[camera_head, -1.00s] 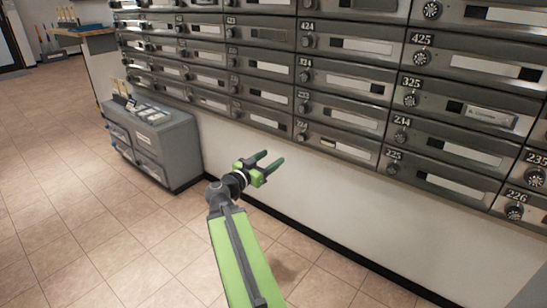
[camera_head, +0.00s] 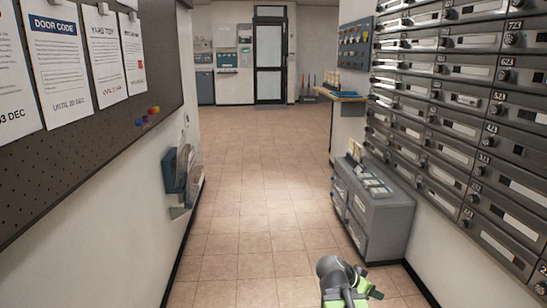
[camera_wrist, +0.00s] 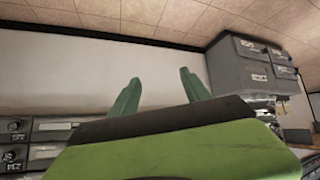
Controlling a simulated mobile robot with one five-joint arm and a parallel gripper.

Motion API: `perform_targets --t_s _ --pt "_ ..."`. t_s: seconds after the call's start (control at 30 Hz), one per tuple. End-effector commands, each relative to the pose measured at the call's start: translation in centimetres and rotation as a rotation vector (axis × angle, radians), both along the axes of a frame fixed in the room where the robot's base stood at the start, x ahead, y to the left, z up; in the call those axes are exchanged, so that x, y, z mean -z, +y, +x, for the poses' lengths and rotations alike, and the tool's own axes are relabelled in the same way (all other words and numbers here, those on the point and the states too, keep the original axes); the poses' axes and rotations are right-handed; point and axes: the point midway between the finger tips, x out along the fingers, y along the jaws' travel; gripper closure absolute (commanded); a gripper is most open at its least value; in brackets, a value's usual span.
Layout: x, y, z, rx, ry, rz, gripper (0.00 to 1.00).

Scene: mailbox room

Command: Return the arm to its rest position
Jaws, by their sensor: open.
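My gripper (camera_wrist: 158,92) shows in the wrist view with its two green fingers apart and nothing between them. The wrist view is turned over, with the floor at the top and the mailboxes at the lower left. In the head view only part of my green and grey arm shows at the bottom edge, right of the middle, close to the grey cabinet. The fingertips are not clear there.
A grey cabinet (camera_head: 383,222) stands against the right wall under the mailboxes (camera_head: 470,110). A noticeboard (camera_head: 85,150) and a wall-mounted holder (camera_head: 180,170) are on the left. The tiled floor (camera_head: 260,160) is clear up to the far door (camera_head: 270,62).

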Motion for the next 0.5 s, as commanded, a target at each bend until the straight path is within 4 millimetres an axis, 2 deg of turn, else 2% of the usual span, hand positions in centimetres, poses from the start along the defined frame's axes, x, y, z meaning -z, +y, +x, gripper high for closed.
perform_targets --t_s 0.03,0.1,0.2,0.3,0.4,0.47,0.5 --pt "0.6 3.6 -0.3 -0.083 0.093 0.086 0.44" --pt "2.4 7.9 -1.1 -0.212 0.225 0.204 0.44" --pt "4.6 13.1 -2.8 -0.416 0.39 0.362 0.44" --pt "5.8 16.8 -4.4 -0.626 0.512 0.487 0.44" --pt "6.1 19.5 -5.7 -0.838 0.602 0.561 0.44" --pt "6.1 19.9 -6.3 -0.954 0.656 0.555 0.44" --pt "4.9 19.8 -6.3 -1.003 0.677 0.537 0.44"
